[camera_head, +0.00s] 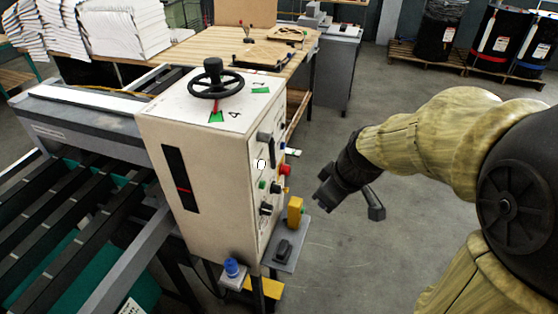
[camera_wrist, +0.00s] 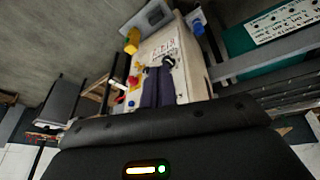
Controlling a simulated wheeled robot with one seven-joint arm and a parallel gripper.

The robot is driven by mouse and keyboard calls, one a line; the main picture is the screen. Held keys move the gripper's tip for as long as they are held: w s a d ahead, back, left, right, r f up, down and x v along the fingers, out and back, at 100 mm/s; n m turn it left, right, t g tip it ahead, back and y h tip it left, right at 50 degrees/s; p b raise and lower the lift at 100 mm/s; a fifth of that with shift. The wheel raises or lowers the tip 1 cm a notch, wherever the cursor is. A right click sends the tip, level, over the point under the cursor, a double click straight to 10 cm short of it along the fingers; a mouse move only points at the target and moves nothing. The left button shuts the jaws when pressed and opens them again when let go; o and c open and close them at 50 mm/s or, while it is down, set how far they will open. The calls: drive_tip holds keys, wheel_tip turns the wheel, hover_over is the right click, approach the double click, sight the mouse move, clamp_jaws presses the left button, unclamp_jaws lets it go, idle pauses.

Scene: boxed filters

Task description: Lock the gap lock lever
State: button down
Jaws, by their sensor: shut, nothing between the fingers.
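The cream machine box (camera_head: 190,150) stands left of centre in the head view, with a black handwheel (camera_head: 216,84) on top. A small red lever (camera_head: 216,106) shows under the wheel beside a green mark; I cannot tell for sure whether it is the gap lock lever. My gripper (camera_head: 323,200) is to the right of the box, apart from it, in open air. In the wrist view its two dark fingers (camera_wrist: 158,86) are together and empty, pointing toward the panel side of the box (camera_wrist: 190,50). The wheel and red lever cannot be made out there.
The box's right face carries dark knobs, a red button (camera_head: 285,169) and a yellow block (camera_head: 295,211) on a grey shelf. Dark rollers (camera_head: 60,215) lie to the left. A wooden table (camera_head: 190,53) stands behind.

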drive_tip(key=w+a+r+n+t+y, duration=0.1)
drive_tip(key=w+a+r+n+y, duration=0.2)
drive_tip(key=w+a+r+n, duration=0.2)
wheel_tip(320, 180, up, 4)
drive_tip(key=n, duration=0.4)
drive_tip(key=shift+f+n+b, duration=0.25)
drive_tip(key=shift+n+b, duration=0.05)
drive_tip(key=shift+b, duration=0.05)
drive_tip(key=shift+f, duration=0.1)
drive_tip(key=w+a+f+p, duration=0.5)
drive_tip(key=w+f+p, duration=0.1)
drive_tip(key=w+f, duration=0.1)
drive_tip(key=shift+w+f, duration=0.4)
drive_tip(key=shift+f, duration=0.1)
